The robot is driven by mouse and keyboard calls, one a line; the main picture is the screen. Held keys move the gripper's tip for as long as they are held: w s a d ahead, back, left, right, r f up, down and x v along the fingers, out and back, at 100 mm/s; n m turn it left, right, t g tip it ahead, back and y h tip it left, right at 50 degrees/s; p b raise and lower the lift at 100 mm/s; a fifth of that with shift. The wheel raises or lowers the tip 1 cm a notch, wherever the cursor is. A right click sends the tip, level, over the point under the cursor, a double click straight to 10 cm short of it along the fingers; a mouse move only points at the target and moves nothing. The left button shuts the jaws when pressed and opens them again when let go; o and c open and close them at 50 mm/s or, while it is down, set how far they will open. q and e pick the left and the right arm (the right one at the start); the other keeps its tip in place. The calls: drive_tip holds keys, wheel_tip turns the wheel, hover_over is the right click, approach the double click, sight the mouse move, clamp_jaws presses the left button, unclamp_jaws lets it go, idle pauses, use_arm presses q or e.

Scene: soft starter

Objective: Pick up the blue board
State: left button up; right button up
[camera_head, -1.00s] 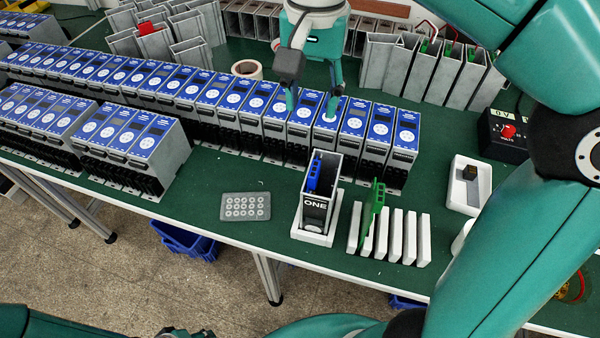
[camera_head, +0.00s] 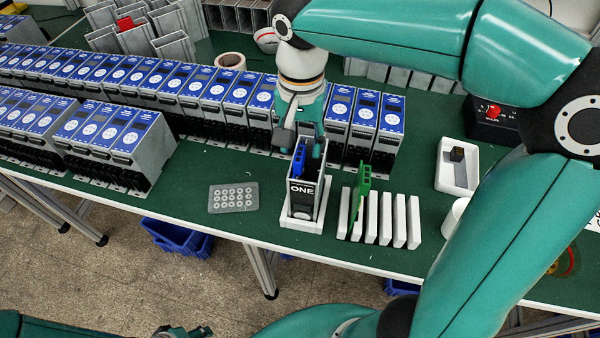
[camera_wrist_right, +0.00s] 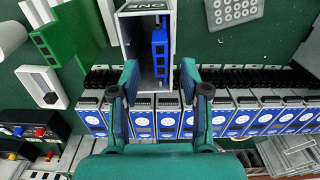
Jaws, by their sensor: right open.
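The blue board (camera_head: 298,158) stands upright inside an open grey housing marked ONE (camera_head: 302,200), which sits in a white holder (camera_head: 302,222). In the right wrist view the blue board (camera_wrist_right: 160,52) lies along one inner wall of the housing. My right gripper (camera_head: 304,150) is open and empty at the housing's open top. Its fingers (camera_wrist_right: 159,80) show on either side of the board in the wrist view; I cannot tell whether they touch the housing. The gripper partly hides the board's top in the head view. Part of my left gripper (camera_head: 185,331) shows at the bottom edge.
A green board (camera_head: 361,185) stands in a white rack (camera_head: 385,225) just right of the housing. A grey perforated pad (camera_head: 233,197) lies to the left. Rows of blue-faced units (camera_head: 340,105) stand close behind. A white tray (camera_head: 443,180) is at the right.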

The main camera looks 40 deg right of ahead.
wheel_tip(320, 180, down, 2)
drive_tip(key=shift+w, duration=0.1)
drive_tip(key=shift+c, duration=0.2)
clamp_jaws()
drive_tip(key=shift+r, duration=0.15)
wheel_tip(320, 180, up, 20)
drive_tip(key=p, duration=0.3)
idle(0.5)
